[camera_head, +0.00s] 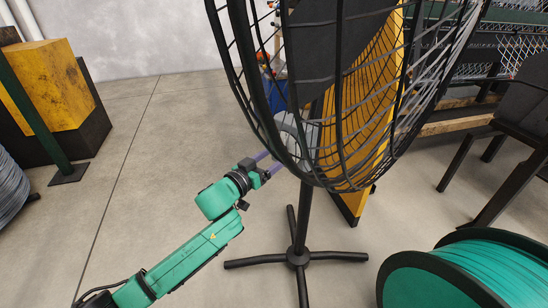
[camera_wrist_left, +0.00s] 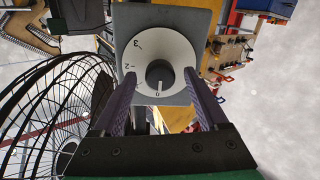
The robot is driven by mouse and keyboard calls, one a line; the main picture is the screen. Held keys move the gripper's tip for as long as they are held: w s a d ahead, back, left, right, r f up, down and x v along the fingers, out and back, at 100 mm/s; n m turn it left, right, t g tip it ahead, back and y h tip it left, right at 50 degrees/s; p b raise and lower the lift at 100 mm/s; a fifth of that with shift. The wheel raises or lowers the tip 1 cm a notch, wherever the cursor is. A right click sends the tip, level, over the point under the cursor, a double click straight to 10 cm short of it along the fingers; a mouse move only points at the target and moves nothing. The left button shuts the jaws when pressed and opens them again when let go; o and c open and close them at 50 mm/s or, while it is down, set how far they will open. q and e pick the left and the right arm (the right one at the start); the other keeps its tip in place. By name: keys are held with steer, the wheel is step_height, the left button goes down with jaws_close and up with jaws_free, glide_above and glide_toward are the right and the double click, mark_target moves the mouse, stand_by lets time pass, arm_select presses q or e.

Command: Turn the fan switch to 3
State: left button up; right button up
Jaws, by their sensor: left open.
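The fan (camera_head: 320,100) has a large black wire cage on a black pole with a cross-shaped foot. Its grey switch box (camera_head: 296,135) is partly hidden behind the cage wires. In the left wrist view the box shows a round white dial (camera_wrist_left: 140,52) with a dark knob (camera_wrist_left: 160,72) at its middle. The knob's light mark points to the 0 at the bottom of the picture; 2 and 3 are at the left. My left gripper (camera_head: 272,162) is open in front of the box, its purple fingers on either side of the dial. My right gripper is not in view.
The wire cage hangs close above my left gripper. A yellow panel (camera_head: 365,100) stands behind the fan. A green spool (camera_head: 440,280) is at the front right, and a dark bench (camera_head: 510,130) at the right.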

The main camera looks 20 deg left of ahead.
arm_select(q)
jaws_close()
